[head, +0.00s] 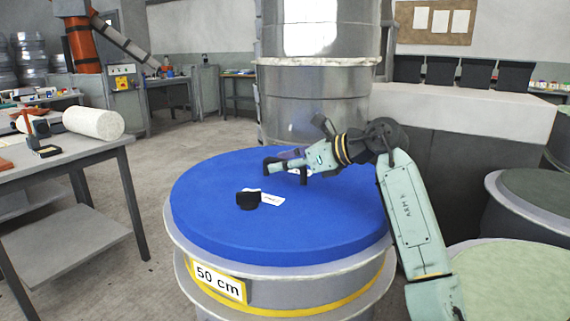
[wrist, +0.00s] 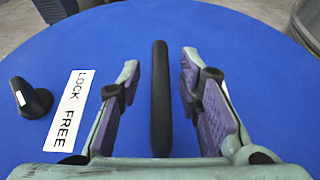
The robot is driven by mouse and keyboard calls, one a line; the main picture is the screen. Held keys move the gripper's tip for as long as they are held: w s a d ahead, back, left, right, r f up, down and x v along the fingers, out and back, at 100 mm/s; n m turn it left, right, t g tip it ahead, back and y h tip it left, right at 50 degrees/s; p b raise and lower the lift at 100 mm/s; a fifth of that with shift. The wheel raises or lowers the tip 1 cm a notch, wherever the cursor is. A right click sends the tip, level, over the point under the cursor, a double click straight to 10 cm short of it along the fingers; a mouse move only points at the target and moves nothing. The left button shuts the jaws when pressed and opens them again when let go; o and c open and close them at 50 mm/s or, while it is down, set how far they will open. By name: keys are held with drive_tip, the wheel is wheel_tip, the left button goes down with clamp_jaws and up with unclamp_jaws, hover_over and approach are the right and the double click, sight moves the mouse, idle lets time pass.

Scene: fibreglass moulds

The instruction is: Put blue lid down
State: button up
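The blue lid (head: 225,215) is a wide round disc lying level on top of a grey cylindrical mould (head: 312,292) with a "50 cm" label. It also fills most of the wrist view (wrist: 235,30). A black bar handle (wrist: 160,100) stands on the lid. My gripper (wrist: 160,65) has one finger on each side of the handle, with visible gaps on both sides. In the head view, my gripper (head: 281,165) is low over the lid, partly hiding the handle. A black knob (head: 248,200) sits on the lid beside a white "LOCK FREE" label (wrist: 72,108).
A tall metal cylinder stack (head: 315,95) stands just behind the lid. A grey workbench (head: 75,160) with a white roll (head: 94,123) is at left. Other round moulds (head: 515,265) stand close at right. Open floor lies at left between the bench and the mould.

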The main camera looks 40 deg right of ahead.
drive_tip(key=v, duration=1.2)
drive_tip(key=shift+r+b, duration=0.15)
drive_tip(key=shift+b, duration=0.2)
